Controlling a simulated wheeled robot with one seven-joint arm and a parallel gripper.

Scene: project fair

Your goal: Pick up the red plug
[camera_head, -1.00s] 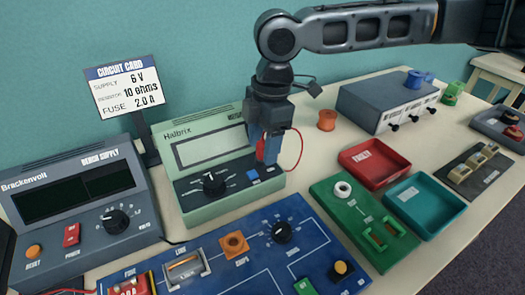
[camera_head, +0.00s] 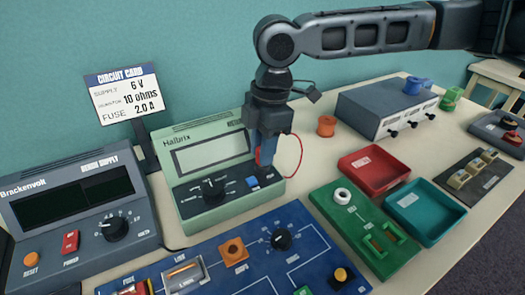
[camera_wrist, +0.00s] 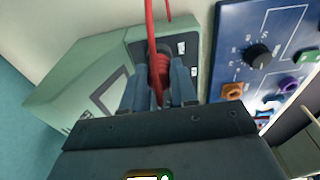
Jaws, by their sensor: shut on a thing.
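The red plug (camera_wrist: 160,65) is a ribbed red body with a red lead rising from it in the wrist view. It sits between the two blue-grey fingers of my gripper (camera_wrist: 158,92), which are shut on it. In the head view my gripper (camera_head: 267,150) points down at the right end of the green Halbrix meter's front panel (camera_head: 215,205). Only a sliver of the red plug (camera_head: 258,156) shows there beside the fingers, with its lead looping to the right. The plug's lower end is hidden, so I cannot tell whether it is still seated in the meter.
A blue circuit board (camera_head: 215,270) lies in front of the meter. The bench supply (camera_head: 80,215) is at left. A green board (camera_head: 345,235), a red tray (camera_head: 373,190) and a teal tray (camera_head: 425,235) lie to the right. An orange spool (camera_head: 326,125) stands behind.

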